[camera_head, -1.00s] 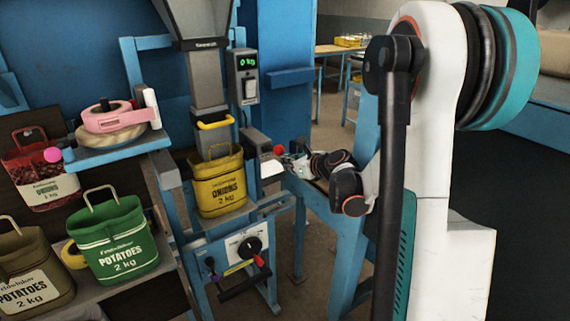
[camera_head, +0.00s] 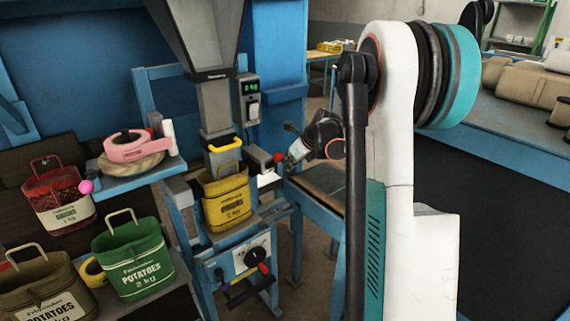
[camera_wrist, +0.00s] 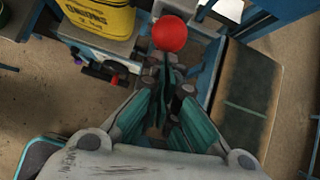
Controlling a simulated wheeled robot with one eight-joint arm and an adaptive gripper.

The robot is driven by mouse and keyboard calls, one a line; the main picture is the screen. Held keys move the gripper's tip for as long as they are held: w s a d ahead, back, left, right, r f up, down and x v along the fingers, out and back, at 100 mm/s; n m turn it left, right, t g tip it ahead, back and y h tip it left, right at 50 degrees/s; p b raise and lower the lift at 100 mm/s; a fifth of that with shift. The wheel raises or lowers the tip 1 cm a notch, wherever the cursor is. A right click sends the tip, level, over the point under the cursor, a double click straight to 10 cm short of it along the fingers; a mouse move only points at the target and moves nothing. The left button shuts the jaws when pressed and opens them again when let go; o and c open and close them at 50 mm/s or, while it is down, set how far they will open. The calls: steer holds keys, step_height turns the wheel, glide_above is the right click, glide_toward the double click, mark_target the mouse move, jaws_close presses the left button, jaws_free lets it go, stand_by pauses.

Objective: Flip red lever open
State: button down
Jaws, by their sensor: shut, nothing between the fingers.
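A red ball knob (camera_head: 278,157) sits beside the grey box at the right of the filling spout. It shows large in the wrist view (camera_wrist: 170,35), just beyond my fingertips. My gripper (camera_head: 291,161) is shut and empty, close to the right of the knob; I cannot tell whether it touches. In the wrist view my fingertips (camera_wrist: 170,64) point at the knob's near side. The lever's stem is mostly hidden. A second, smaller red handle (camera_head: 264,268) is on the dial panel (camera_head: 250,256) below the sack.
A yellow onion sack (camera_head: 226,199) hangs under the spout, left of the knob. Green (camera_head: 132,258) and brown (camera_head: 40,290) potato sacks stand at lower left. A blue frame and table are below my gripper.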

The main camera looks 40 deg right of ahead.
steer(key=w+r+g+p, duration=0.2)
steer(key=g, duration=0.1)
steer(key=w+r+g+p, duration=0.3)
steer(key=shift+w+r+p, duration=0.3)
steer(key=shift+w+p, duration=0.2)
steer(key=shift+w, duration=0.3)
steer(key=shift+w+r, duration=0.1)
steer(key=shift+w, duration=0.5)
steer(key=shift+w, duration=0.1)
